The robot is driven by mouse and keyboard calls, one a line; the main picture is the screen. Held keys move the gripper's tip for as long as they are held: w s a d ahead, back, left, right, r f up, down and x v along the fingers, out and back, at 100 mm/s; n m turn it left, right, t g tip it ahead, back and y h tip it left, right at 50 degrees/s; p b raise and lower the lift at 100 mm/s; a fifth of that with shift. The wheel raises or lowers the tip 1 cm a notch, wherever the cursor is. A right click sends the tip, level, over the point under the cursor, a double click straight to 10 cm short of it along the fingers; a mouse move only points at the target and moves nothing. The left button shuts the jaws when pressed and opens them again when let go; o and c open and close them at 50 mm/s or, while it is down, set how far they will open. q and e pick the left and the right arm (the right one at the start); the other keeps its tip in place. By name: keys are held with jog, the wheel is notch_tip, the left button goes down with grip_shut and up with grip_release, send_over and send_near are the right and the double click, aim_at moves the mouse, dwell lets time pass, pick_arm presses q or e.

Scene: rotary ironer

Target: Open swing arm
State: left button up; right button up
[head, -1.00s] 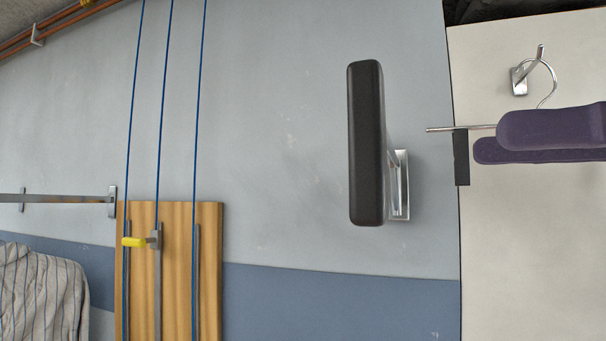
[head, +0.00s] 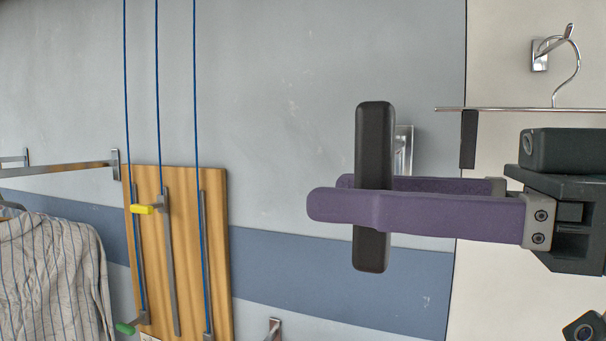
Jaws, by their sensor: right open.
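A black upright padded bar (head: 375,140), which looks like the swing arm, stands in front of the wall on a silver bracket (head: 403,150). My right gripper (head: 340,192) comes in from the right with two purple fingers. One finger passes in front of the bar and the other behind it, and both tips reach beyond its left side. The jaws are open around the bar, and the front finger hides part of its lower half. I cannot tell whether either finger touches it. My left gripper is not in view.
A wooden board (head: 185,260) with blue cords and yellow and green handles is on the wall at the left. A striped shirt (head: 50,270) hangs below a metal rail (head: 60,170). A wire hanger (head: 560,85) hangs from a hook at the upper right. The wall between board and bar is bare.

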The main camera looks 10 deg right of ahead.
grip_shut()
dwell(0.4)
dwell(0.9)
